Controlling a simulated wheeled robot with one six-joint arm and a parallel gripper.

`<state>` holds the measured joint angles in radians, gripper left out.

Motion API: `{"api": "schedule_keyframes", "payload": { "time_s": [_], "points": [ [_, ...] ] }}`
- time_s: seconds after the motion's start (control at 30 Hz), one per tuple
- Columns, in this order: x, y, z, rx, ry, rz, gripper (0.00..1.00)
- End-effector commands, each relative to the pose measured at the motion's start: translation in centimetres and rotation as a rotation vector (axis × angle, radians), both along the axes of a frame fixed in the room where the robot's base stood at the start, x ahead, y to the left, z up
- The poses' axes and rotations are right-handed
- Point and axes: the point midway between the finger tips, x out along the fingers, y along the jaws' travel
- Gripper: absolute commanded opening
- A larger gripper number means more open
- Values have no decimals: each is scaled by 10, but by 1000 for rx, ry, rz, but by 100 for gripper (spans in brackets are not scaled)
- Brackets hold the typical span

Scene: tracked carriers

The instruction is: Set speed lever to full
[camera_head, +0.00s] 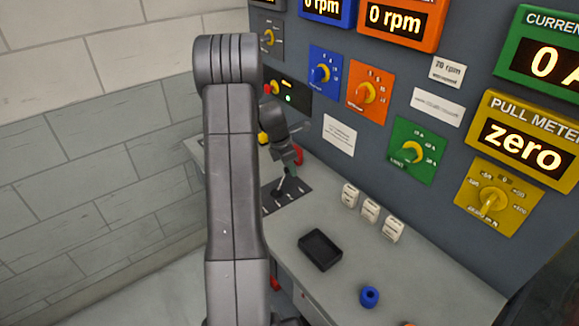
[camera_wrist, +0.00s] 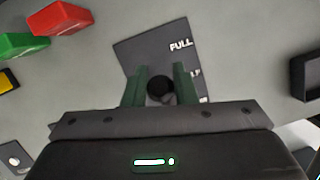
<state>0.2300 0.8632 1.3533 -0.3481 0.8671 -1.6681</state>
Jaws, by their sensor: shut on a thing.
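The speed lever (camera_wrist: 160,89) has a round black knob and stands on a dark plate (camera_wrist: 137,50) with white markings. In the wrist view the word FULL shows near the top of the plate, and a partly hidden label ending in LF lies below it, beside the right finger. My gripper (camera_wrist: 160,88) has its green fingers on both sides of the knob and is shut on it. The knob sits below the FULL mark in that picture, about level with the LF label. In the head view my gripper (camera_head: 289,172) is over the plate (camera_head: 294,197) at the desk's back left.
A black tray (camera_head: 320,250), a blue ring-like piece (camera_head: 369,297) and three white blocks (camera_head: 370,210) are on the desk. Red (camera_wrist: 60,17) and green (camera_wrist: 22,45) pieces lie left of the plate. A panel with dials rises behind.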

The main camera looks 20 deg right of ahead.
Motion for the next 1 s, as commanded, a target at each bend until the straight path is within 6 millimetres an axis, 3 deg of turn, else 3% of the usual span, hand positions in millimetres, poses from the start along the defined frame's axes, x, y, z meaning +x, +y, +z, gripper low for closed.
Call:
{"api": "schedule_keyframes", "payload": {
  "time_s": [0.2,0.23,0.33,0.73,0.87,1.0],
  "points": [
    [2,0,0,-1,-5,1,0],
    [2,0,0,-1,-4,1,29],
    [1,0,0,-1,-3,1,45],
    [1,3,8,-1,-3,1,45],
    [0,9,28,0,-5,1,45],
    [0,18,61,-1,-8,1,45]
  ]
}}
